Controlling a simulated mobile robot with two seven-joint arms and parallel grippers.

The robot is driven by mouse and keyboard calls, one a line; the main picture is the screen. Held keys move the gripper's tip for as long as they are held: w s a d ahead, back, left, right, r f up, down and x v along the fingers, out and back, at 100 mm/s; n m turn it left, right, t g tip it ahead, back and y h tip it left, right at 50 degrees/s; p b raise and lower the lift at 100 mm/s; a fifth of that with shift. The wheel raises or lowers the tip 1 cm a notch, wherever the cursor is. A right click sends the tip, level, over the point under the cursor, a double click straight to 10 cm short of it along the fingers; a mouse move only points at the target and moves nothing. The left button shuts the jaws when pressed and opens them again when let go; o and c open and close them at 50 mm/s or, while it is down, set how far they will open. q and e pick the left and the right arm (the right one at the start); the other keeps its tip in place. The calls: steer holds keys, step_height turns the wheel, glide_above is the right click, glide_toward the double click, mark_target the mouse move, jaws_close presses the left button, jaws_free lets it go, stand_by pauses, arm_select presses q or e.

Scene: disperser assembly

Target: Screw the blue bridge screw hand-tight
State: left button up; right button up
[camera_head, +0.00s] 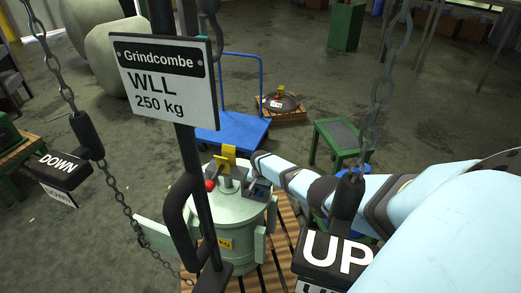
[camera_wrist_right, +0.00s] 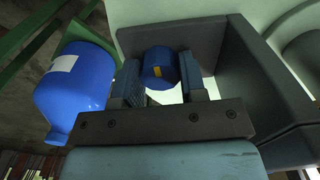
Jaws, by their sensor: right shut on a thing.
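The blue bridge screw (camera_wrist_right: 158,68) shows in the right wrist view as a short blue knob with a small yellow mark. It sits between the two fingers of my right gripper (camera_wrist_right: 160,88), which is shut on it. A dark grey angled bracket (camera_wrist_right: 245,60) surrounds the knob behind and to the right. In the head view my right gripper (camera_head: 259,187) is at the top right of the pale green vessel (camera_head: 234,222), and the knob cannot be made out there. The screw's thread is hidden. My left gripper is not in view.
A blue canister with a white label (camera_wrist_right: 75,92) stands just left of the fingers in the wrist view. A yellow part (camera_head: 228,157) and a red ball (camera_head: 210,185) are on the vessel's top. The hanging sign (camera_head: 165,78), chains and UP handle (camera_head: 332,252) crowd the foreground.

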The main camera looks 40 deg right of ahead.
mark_target(261, 190)
steer(key=o, duration=0.9)
step_height(261, 190, up, 6)
steer(key=shift+r+p, duration=0.2)
steer(key=shift+p, duration=1.05)
step_height(261, 190, up, 8)
steer(key=shift+f, duration=0.2)
